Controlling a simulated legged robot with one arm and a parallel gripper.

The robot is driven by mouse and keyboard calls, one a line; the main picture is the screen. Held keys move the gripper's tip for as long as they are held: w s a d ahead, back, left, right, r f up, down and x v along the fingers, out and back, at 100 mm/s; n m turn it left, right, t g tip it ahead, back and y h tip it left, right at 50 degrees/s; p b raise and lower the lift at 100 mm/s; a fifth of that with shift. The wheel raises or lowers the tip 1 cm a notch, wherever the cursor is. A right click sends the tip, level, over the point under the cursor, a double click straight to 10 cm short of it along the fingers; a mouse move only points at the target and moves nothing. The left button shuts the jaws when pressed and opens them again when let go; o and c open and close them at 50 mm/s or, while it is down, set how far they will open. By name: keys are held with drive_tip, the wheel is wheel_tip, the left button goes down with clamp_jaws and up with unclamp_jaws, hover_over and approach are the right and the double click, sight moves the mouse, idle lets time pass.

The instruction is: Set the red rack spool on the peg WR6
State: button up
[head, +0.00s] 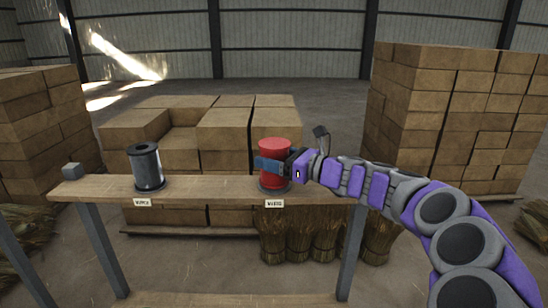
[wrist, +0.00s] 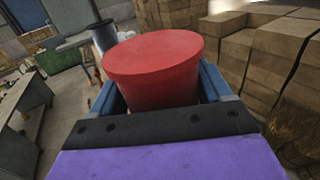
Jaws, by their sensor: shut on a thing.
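The red spool (head: 274,158) is upright at the right part of the wooden shelf board, above a dark round base (head: 273,187) behind a small white label (head: 275,203). My gripper (head: 270,165) comes from the right and is shut around the spool's side. In the wrist view the red spool (wrist: 155,65) stands between the two blue fingers, its flat top facing up. No peg shows; any peg under the spool is hidden. I cannot tell whether the spool rests fully on the base. The label print is too small to read surely.
A dark grey spool (head: 147,168) stands on the left of the shelf board (head: 210,187), behind another label (head: 142,203). Bare board lies between the spools. Stacked bales (head: 215,135) and straw bundles (head: 310,236) are behind.

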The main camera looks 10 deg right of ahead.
drive_tip(key=shift+f, duration=0.4)
drive_tip(key=o, duration=1)
drive_tip(key=shift+c, duration=0.2)
drive_tip(key=shift+d, duration=0.1)
drive_tip(key=shift+p+v, duration=0.55)
drive_tip(key=shift+v, duration=1.7)
drive_tip(key=shift+p+v, duration=0.5)
drive_tip(key=shift+v, duration=2.75)
drive_tip(key=shift+f, duration=0.1)
